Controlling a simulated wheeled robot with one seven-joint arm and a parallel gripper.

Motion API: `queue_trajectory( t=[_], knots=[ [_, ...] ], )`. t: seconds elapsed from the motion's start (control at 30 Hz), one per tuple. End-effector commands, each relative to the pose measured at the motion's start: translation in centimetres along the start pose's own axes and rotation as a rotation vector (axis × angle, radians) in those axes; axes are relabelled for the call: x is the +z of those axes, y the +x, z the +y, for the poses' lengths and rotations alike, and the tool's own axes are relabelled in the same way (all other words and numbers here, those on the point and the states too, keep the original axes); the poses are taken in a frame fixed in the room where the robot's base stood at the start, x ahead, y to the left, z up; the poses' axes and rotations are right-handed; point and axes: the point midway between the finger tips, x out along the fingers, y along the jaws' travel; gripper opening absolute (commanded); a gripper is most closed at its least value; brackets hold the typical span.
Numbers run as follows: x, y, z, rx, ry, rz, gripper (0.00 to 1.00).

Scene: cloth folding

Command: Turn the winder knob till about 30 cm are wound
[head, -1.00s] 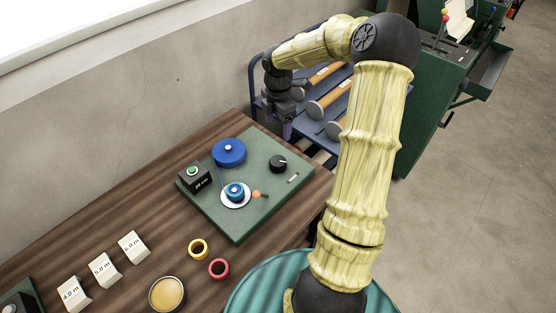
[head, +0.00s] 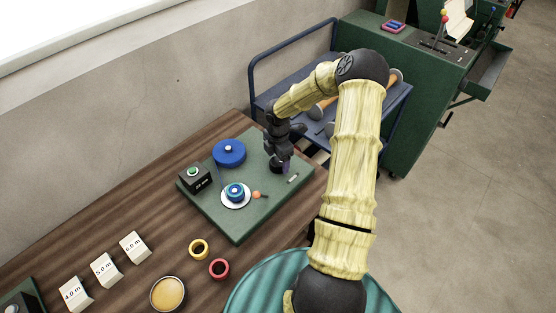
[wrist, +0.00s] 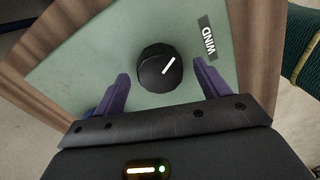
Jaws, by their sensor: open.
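The winder knob (wrist: 160,68) is black and round with a white pointer line. In the wrist view it sits between and just beyond the two purple fingers of my open gripper (wrist: 162,85), with space on both sides. A "WIND" label (wrist: 207,38) lies beside it on the green board (wrist: 90,60).
A small orange piece (head: 257,195) is beside the white disc. A yellow ring (head: 198,249), a red ring (head: 219,268), a round dish (head: 167,294) and white length blocks (head: 105,270) are on the wooden table. A blue cart (head: 292,82) with hammers stands behind.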

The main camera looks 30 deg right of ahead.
Motion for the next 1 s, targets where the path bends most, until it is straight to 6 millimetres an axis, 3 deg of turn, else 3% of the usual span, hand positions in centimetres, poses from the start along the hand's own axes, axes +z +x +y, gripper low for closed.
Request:
queue_trajectory(
  t=[0.13, 0.4, 0.43, 0.67, 1.0],
  knots=[
    [0.01, 1.2, -0.02, 0.0, 0.0, 0.0, 0.75],
    [0.03, 1.37, 0.0, 0.001, 0.001, -0.001, 0.75],
    [0.03, 1.37, 0.0, 0.001, 0.001, -0.001, 0.73],
    [0.03, 1.35, 0.0, 0.001, 0.001, 0.0, 0.3],
    [0.0, 1.32, 0.03, 0.001, 0.031, 0.0, 0.3]
  ],
)
